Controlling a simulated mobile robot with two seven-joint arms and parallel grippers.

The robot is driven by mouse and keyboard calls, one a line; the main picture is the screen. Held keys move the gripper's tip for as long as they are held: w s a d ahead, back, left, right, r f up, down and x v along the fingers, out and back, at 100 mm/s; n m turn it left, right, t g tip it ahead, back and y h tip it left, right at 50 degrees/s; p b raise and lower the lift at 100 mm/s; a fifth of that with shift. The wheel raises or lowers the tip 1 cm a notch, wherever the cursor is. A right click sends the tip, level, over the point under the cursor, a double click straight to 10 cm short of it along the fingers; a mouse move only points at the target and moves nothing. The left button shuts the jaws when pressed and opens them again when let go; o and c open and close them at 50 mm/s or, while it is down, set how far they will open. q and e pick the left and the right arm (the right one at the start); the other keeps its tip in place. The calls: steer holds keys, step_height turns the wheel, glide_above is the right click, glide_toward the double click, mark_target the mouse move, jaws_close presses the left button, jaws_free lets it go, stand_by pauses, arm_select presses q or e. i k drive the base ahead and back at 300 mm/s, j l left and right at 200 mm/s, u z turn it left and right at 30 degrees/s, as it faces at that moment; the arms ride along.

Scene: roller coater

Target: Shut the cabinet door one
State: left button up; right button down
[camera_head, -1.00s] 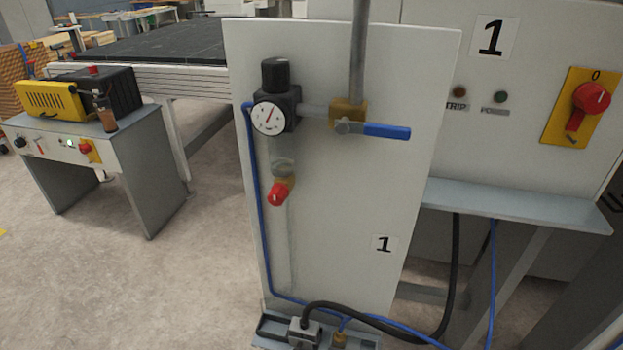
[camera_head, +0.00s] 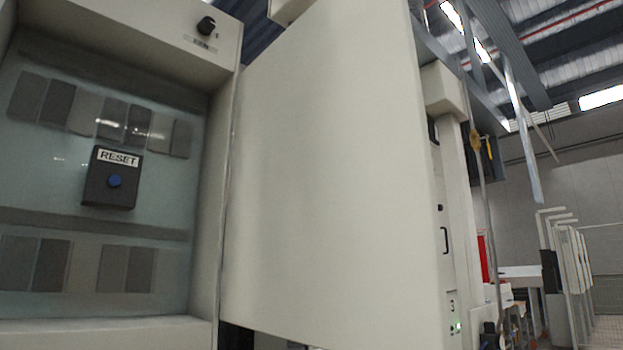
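A large cream cabinet door (camera_head: 325,180) stands open in the middle of the head view, swung out from its hinge side at the right edge of a cabinet (camera_head: 150,35). The cabinet's inside shows at the left. A dark box labelled RESET with a blue button (camera_head: 114,180) is mounted there among several grey rectangles. No number one shows on this door or cabinet, so I cannot tell if it is door one. Neither of my grippers is in view.
A black knob (camera_head: 206,25) sits on the cabinet's top panel. Right of the door stands another cream unit (camera_head: 458,220) with a handle and a "3" label. Pale upright frames (camera_head: 575,270) stand far right. Roof beams show above.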

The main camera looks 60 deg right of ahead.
mark_target(333, 239)
steer(key=k+l, duration=0.1)
steer(key=l, duration=0.45)
steer(key=k+l, duration=0.1)
steer(key=l, duration=0.5)
steer(key=k+l, duration=0.1)
steer(key=l, duration=0.45)
steer(key=k+l, duration=0.1)
steer(key=l, duration=0.45)
steer(key=k+l, duration=0.1)
steer(key=l, duration=0.45)
steer(key=k+l, duration=0.1)
steer(key=l, duration=0.5)
steer(key=k+l, duration=0.1)
steer(key=l, duration=0.45)
